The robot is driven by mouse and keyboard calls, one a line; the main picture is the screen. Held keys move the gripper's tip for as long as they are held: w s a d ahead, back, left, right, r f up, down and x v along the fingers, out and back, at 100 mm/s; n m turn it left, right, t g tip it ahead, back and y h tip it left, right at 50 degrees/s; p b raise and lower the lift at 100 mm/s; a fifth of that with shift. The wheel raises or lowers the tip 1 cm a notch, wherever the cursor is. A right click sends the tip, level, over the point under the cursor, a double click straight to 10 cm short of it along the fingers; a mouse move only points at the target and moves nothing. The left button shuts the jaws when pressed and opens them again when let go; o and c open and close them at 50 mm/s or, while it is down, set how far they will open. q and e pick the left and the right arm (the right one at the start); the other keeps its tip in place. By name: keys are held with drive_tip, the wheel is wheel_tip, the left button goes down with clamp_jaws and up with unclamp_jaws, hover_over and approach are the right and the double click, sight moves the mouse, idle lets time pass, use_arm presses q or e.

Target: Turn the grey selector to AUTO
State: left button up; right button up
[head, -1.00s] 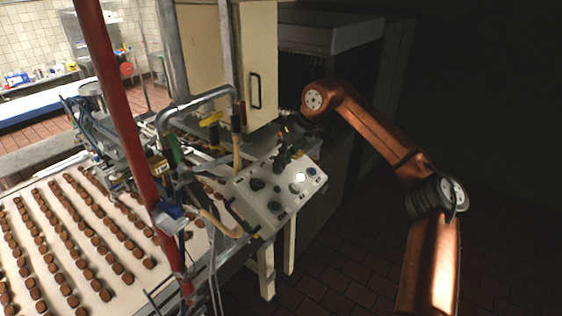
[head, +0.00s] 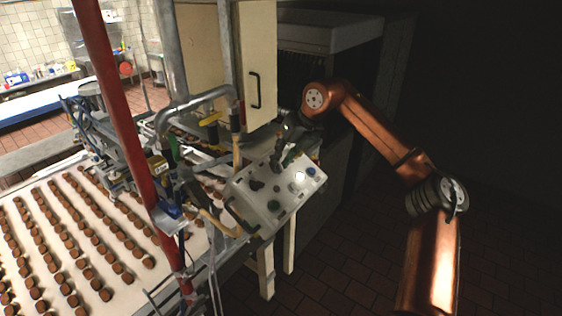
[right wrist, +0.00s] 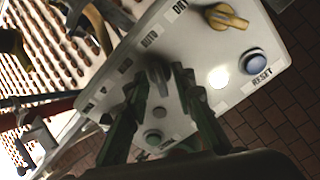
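The control panel (head: 243,199) is a pale sloping box with buttons and selectors. In the right wrist view, the grey selector (right wrist: 158,76) sits on it below the AUTO label (right wrist: 149,40). Its handle runs roughly up and down in that view; I cannot tell which label it points to. My right gripper (right wrist: 160,80) is open, with one dark green finger on each side of the selector. I cannot tell whether the fingers touch it. My right gripper (head: 283,156) also shows over the panel's back part in the head view. My left gripper is out of view.
A tan selector (right wrist: 226,18), a lit white button (right wrist: 218,78) and a blue RESET button (right wrist: 252,62) are close by on the panel. A green button (right wrist: 152,137) lies between the fingers. A red post (head: 125,130) and a conveyor (head: 65,290) with biscuits stand left.

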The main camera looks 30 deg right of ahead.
drive_tip(key=v, duration=1.2)
drive_tip(key=shift+f, duration=0.1)
idle(0.4)
